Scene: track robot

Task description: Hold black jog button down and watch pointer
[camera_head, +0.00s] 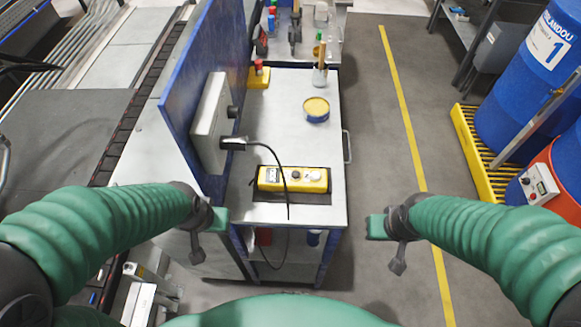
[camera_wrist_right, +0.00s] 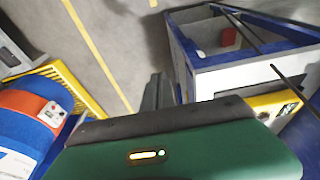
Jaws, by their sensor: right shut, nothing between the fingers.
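A yellow control box (camera_head: 268,180) lies in a dark recess near the front of the cart top. Its upper face carries small dark and pale round parts, too small to tell the black jog button or a pointer apart. A yellow part of it also shows in the right wrist view (camera_wrist_right: 272,101), cut off by my green wrist housing. My right gripper (camera_head: 397,265) hangs right of the cart, apart from it, shut and empty; its dark fingers show in the wrist view (camera_wrist_right: 159,92). My left gripper (camera_head: 197,254) hangs left of the box, its fingers too small to read.
A black cable (camera_head: 272,152) runs from a grey wall box (camera_head: 211,122) across the control box. A blue panel (camera_head: 190,85) rises left of the cart top (camera_head: 282,110). A yellow tin (camera_head: 316,108) stands farther back. Open floor lies right, before blue drums (camera_head: 520,85).

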